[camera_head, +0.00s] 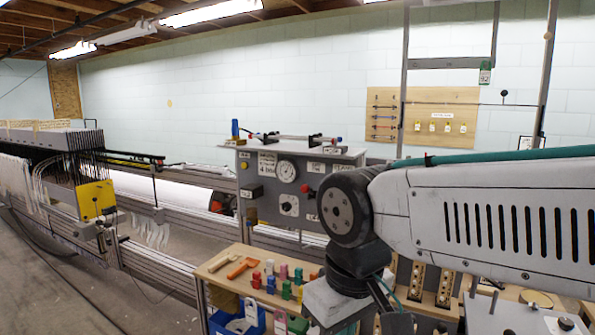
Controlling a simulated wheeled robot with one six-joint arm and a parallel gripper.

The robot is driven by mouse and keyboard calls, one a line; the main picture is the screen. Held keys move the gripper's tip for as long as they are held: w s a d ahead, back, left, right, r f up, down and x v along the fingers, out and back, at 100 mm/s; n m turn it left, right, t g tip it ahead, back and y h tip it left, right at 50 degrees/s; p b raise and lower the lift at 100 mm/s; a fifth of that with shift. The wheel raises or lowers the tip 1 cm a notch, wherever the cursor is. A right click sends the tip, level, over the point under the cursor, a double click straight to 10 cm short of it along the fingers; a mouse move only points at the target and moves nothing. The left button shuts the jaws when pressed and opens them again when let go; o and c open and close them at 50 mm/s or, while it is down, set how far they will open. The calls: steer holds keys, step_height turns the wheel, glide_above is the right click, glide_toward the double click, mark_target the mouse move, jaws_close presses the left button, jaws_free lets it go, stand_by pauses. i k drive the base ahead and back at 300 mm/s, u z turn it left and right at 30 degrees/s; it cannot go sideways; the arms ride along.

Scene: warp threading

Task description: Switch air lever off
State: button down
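A grey control panel (262,212) stands in the middle of the view. It has a round pressure gauge (286,171), a rotary switch (289,206) on a white plate and a red button (309,190). A small blue upright handle (235,128) stands at its top left corner. I cannot tell for sure which of these is the air lever, or its position. My arm comes in from the right and its wrist bends down in front of the panel's right side. My gripper (362,318) is partly in view at the bottom edge; its fingertips are not clear.
A metal rail (150,265) and loom frame run along the left. A wooden board (452,113) hangs on the back wall.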

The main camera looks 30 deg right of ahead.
mark_target(305, 188)
steer(key=z, duration=0.15)
steer(key=i, duration=0.85)
steer(key=z, duration=0.15)
